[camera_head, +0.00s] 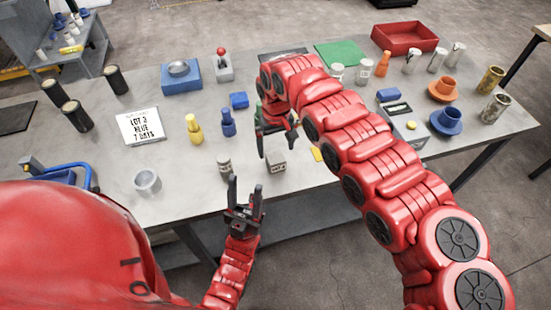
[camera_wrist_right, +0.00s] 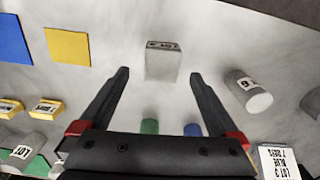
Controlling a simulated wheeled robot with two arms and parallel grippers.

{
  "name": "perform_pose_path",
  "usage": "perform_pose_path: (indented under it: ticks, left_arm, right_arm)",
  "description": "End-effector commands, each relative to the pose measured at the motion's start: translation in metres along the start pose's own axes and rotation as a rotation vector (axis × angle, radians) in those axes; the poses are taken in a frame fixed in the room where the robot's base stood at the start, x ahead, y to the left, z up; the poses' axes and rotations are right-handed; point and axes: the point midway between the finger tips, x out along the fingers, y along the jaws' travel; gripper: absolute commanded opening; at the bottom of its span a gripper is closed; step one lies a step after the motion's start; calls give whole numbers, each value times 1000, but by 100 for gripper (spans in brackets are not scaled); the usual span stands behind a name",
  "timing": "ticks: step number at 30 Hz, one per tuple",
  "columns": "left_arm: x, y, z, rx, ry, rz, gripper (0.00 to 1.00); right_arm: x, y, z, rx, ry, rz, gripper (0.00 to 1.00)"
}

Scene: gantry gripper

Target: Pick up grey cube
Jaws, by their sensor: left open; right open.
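The grey cube (camera_head: 276,162) stands on the grey table near its front edge, with dark print on one face. My right gripper (camera_head: 277,142) is open just above and behind it. In the right wrist view the grey cube (camera_wrist_right: 161,64) shows ahead, in line with the gap between the open fingertips (camera_wrist_right: 159,76). It looks apart from both fingers. My left gripper (camera_head: 245,191) is open and empty at the table's front edge, to the left of the cube and nearer to me.
A grey labelled cylinder (camera_head: 224,166) stands just left of the cube; it also shows in the right wrist view (camera_wrist_right: 248,92). A yellow square (camera_head: 317,154) lies to the cube's right. Blue (camera_head: 228,124) and yellow (camera_head: 194,129) pieces stand behind left.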

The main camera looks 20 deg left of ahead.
Motion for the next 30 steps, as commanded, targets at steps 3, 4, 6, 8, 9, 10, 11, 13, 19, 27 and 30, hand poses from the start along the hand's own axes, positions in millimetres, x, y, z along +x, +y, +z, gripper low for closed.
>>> perform_pose_path:
  ticks: [3, 4, 6, 8, 9, 10, 11, 13, 19, 27, 30]
  left_arm:
    - [15, -1, -2, 0, 0, 0, 50]
    - [19, -1, -3, 0, 0, 0, 50]
    - [25, -1, -4, 0, 1, 0, 50]
    - [26, -1, -4, 0, 0, 0, 50]
    - [27, -1, -4, 0, 0, 0, 50]
    - [27, -1, -4, 0, 0, 0, 50]
    - [27, -1, -4, 0, 0, 0, 50]
    - [26, -1, -4, 0, 0, 0, 50]
    - [25, -1, -4, 0, 0, 0, 50]
    - [25, -1, -4, 0, 0, 0, 50]
    - [25, -1, -4, 0, 0, 0, 50]
  right_arm:
    - [11, -3, 4, -1, -9, -1, 98]
    - [16, -4, 5, 0, -11, -3, 98]
    - [28, -5, 5, -1, -5, -3, 98]
    - [38, -6, 4, -2, -5, -4, 98]
    - [43, -5, 5, -1, -6, -3, 98]
    - [46, -4, 5, 0, -6, -2, 98]
    - [48, -4, 5, 0, -5, -2, 98]
    - [49, -4, 4, 0, -3, -1, 98]
    - [48, -4, 4, 0, -2, -1, 81]
    - [48, -4, 3, 0, -1, -1, 33]
    - [48, -4, 3, 0, -1, -1, 15]
